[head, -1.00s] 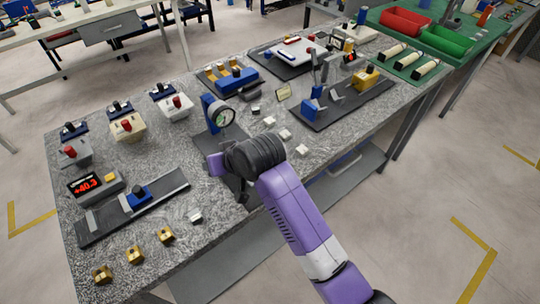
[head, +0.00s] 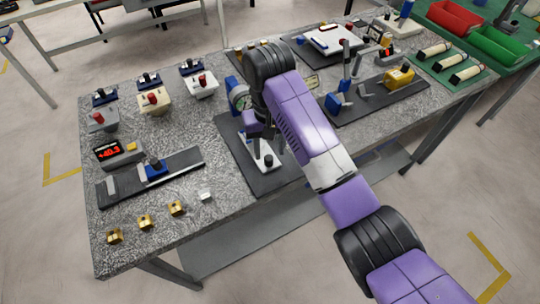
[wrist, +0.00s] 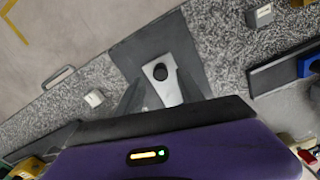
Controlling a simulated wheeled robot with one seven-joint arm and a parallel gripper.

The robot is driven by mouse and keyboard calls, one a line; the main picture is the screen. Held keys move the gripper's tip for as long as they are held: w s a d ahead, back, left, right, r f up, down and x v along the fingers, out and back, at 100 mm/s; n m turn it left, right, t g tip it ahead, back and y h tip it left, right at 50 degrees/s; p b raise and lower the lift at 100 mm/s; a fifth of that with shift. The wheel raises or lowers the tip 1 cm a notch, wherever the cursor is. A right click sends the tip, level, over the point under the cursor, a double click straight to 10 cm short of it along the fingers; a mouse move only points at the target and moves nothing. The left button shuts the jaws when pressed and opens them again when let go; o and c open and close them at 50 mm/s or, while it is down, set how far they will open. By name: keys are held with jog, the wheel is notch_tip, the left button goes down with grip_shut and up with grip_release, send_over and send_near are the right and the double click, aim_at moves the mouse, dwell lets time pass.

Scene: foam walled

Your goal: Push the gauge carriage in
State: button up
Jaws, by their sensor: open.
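The dial gauge (head: 240,97) stands on a blue post at the back of a dark base plate (head: 243,165). A silver carriage (head: 259,165) with a black knob lies on the front part of this plate. In the wrist view the carriage (wrist: 171,90) and its round knob show between and just beyond the fingertips. My gripper (head: 269,143) is over the plate, behind the knob in the head view. It is open, with nothing held, in the wrist view (wrist: 160,92). I cannot tell whether a finger touches the carriage. My arm hides part of the fixture.
To the left, a rail (head: 180,172) carries a blue block with a black knob, beside a red display (head: 108,153). Brass pieces (head: 145,222) and a small white block (head: 206,195) lie near the front edge. Another fixture (head: 380,100) stands right of my arm.

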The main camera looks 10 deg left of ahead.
aim_at(269, 157)
jog(key=shift+f, duration=1.55)
grip_shut()
